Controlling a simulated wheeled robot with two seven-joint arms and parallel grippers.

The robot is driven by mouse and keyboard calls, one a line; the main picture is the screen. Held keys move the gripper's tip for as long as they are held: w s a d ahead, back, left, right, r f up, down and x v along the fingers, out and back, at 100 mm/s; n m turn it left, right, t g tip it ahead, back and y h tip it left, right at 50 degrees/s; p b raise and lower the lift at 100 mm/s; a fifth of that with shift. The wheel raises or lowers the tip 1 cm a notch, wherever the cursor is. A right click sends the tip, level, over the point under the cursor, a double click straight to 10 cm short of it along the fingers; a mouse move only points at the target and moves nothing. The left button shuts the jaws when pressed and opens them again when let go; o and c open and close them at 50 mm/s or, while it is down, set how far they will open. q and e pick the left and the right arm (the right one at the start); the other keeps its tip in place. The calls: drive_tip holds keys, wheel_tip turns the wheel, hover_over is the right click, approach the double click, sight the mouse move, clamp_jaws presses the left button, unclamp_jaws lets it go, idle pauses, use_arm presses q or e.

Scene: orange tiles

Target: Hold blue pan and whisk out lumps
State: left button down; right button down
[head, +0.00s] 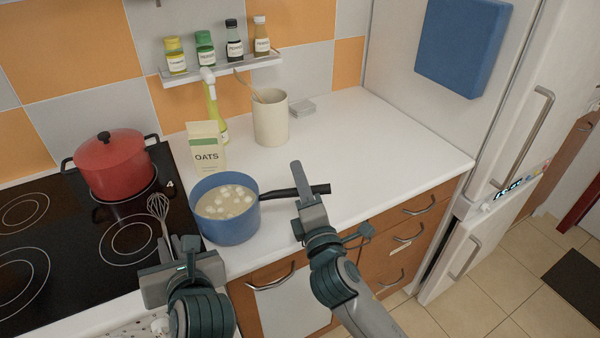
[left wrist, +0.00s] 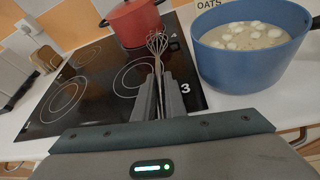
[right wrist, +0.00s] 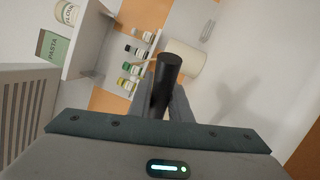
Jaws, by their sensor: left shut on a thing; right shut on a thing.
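The blue pan (head: 228,228) stands at the right edge of the black cooktop, partly on the white counter. It holds pale liquid with several white lumps (head: 232,193). Its black handle (head: 285,194) points right. My right gripper (head: 303,200) is shut on the handle, which also shows between the fingers in the right wrist view (right wrist: 167,80). My left gripper (head: 178,250) is shut on the whisk (head: 160,212), whose wire head points up and away. In the left wrist view the whisk (left wrist: 158,45) is left of the pan (left wrist: 245,70), apart from it and outside it.
A red lidded pot (head: 115,168) sits on the cooktop (head: 75,235) at the back. An oats carton (head: 206,150), a bottle and a utensil crock (head: 271,122) stand behind the pan. The counter (head: 370,140) at right is clear.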

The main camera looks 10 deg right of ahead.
drive_tip(key=shift+f, duration=0.15)
idle(0.4)
drive_tip(key=shift+f, duration=1.1)
idle(1.4)
drive_tip(key=shift+r, duration=0.1)
idle(1.5)
drive_tip(key=c, duration=0.6)
unclamp_jaws()
drive_tip(key=shift+o, duration=0.2)
use_arm(q)
drive_tip(key=shift+r, duration=0.2)
drive_tip(key=shift+r+p, duration=0.75)
drive_tip(key=shift+p, duration=0.15)
use_arm(e)
drive_tip(key=shift+r, duration=0.7)
use_arm(q)
drive_tip(key=shift+f, duration=0.1)
use_arm(e)
drive_tip(key=shift+f, duration=0.1)
